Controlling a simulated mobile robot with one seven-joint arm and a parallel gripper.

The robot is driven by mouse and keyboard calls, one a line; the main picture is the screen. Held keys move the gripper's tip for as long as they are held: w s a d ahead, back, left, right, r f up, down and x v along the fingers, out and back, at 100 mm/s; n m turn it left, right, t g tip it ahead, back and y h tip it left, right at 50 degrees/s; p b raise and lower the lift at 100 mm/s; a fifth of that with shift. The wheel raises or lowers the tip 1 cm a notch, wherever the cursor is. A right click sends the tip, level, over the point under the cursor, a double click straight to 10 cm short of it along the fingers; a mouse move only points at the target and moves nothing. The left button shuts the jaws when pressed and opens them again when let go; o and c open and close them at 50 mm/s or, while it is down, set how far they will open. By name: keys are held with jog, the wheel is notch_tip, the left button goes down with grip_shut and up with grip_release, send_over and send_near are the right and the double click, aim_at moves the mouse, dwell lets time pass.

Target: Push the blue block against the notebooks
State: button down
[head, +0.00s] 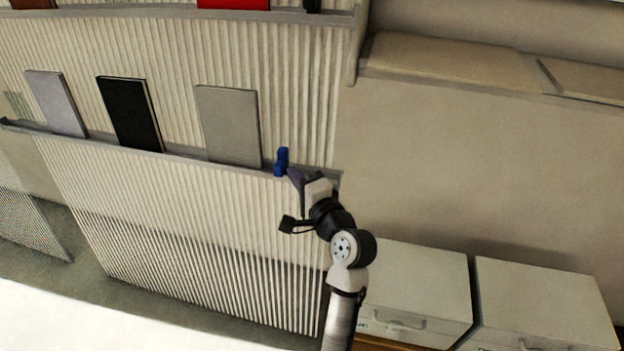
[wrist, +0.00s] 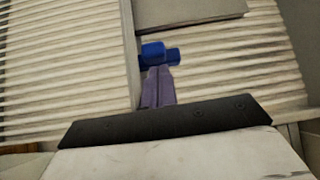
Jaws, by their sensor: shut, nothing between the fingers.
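The blue block (head: 282,158) stands on a narrow ledge, a short way right of the grey notebook (head: 231,126). A black notebook (head: 129,113) and a pale notebook (head: 56,103) lean against the ribbed wall farther left on the same ledge. My gripper (head: 293,177) is shut and empty, with its fingertips right at the block's lower right side. In the wrist view the block (wrist: 158,55) sits just beyond my closed fingertips (wrist: 158,72). Whether they touch it I cannot tell. A grey notebook's edge (wrist: 190,12) shows above the block there.
The ledge (head: 180,155) runs along the ribbed wall and ends a little right of the block. An upper shelf (head: 290,15) holds a red item (head: 233,4). White drawer boxes (head: 418,290) stand at the lower right, beside my arm.

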aim_at(275, 175)
jog(key=shift+w+a, duration=0.1)
jog(key=shift+a, duration=0.15)
jog(key=shift+w+a+p, duration=0.2)
jog(key=shift+a+p, duration=0.05)
jog(key=shift+a, duration=0.4)
jog(key=shift+w+a+p, duration=0.2)
jog(key=shift+a+p, duration=0.05)
jog(key=shift+a, duration=0.45)
jog(key=shift+w+a+p, duration=0.2)
jog(key=shift+a+p, duration=0.05)
jog(key=shift+a, duration=0.5)
